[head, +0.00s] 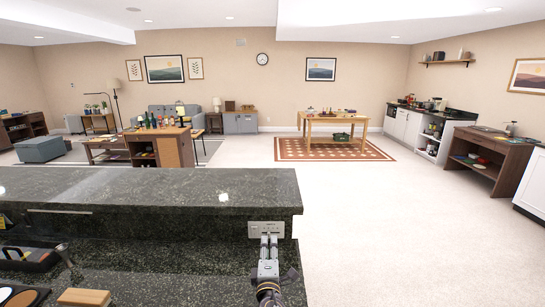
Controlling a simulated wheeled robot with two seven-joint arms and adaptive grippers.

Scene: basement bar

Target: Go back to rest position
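My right gripper (269,240) shows at the bottom middle of the head view, pointing away from me. Its two narrow fingers lie close together in the picture, and I cannot tell whether they are open or shut. No held object shows at them. The fingertips appear just below a light outlet plate (258,229) on the counter's side; whether they touch it is unclear. My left gripper is not in view.
A dark granite bar (150,188) with a lower counter (170,287) fills the near left. A dark tray (28,262) and a wooden block (84,298) lie on the lower counter. Open pale floor (400,230) spreads right. A wooden table (332,120) stands far back on a rug.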

